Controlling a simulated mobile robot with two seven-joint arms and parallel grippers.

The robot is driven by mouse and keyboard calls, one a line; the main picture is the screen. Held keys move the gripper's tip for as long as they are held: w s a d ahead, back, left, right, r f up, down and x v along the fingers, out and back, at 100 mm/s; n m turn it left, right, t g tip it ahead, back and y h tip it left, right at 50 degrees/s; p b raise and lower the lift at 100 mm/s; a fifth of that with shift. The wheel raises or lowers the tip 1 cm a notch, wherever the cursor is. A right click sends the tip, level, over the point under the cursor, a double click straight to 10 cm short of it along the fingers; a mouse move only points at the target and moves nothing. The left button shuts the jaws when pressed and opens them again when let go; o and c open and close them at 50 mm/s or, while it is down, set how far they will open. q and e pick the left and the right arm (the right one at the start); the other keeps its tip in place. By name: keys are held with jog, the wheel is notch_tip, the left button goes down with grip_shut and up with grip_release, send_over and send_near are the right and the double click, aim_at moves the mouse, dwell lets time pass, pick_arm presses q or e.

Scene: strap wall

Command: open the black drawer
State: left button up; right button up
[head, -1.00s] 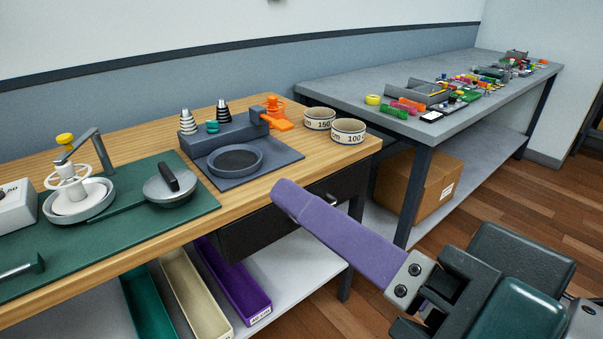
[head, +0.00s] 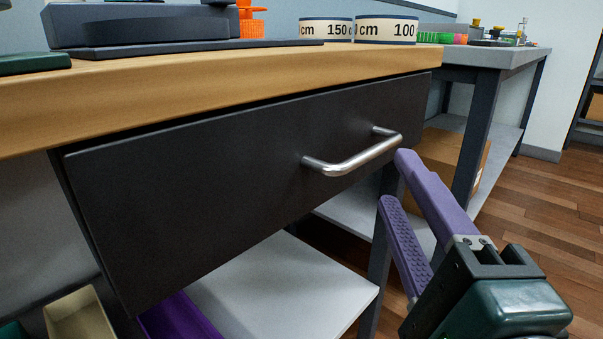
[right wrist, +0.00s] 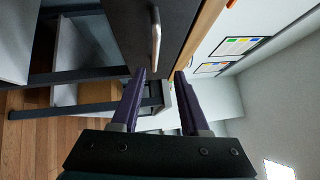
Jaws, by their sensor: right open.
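The black drawer (head: 220,165) is under the wooden bench top in the head view, and its front looks flush under the top. Its silver bar handle (head: 352,158) is on the right part of the front. My right gripper (head: 394,178) has two purple fingers, open and empty, just right of and slightly below the handle, apart from it. In the right wrist view the drawer front (right wrist: 150,20) is at the top and the handle (right wrist: 155,40) lies ahead of the open fingers (right wrist: 162,75), nearer the left one. My left gripper is not in view.
The wooden bench top (head: 200,92) overhangs the drawer. A pale lower shelf (head: 285,285) with a purple bin (head: 180,318) and a cream bin (head: 85,315) is below. A table leg (head: 378,265) stands behind my right fingers. A cardboard box (head: 450,160) sits farther right.

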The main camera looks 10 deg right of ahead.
aim_at(380, 153)
jog(key=w, duration=0.3)
jog(key=w+d, duration=0.1)
jog(key=w, duration=0.5)
jog(key=shift+w+d+r, duration=0.2)
jog(key=shift+w+d, duration=0.1)
jog(key=shift+c, duration=0.2)
grip_shut()
dwell(0.9)
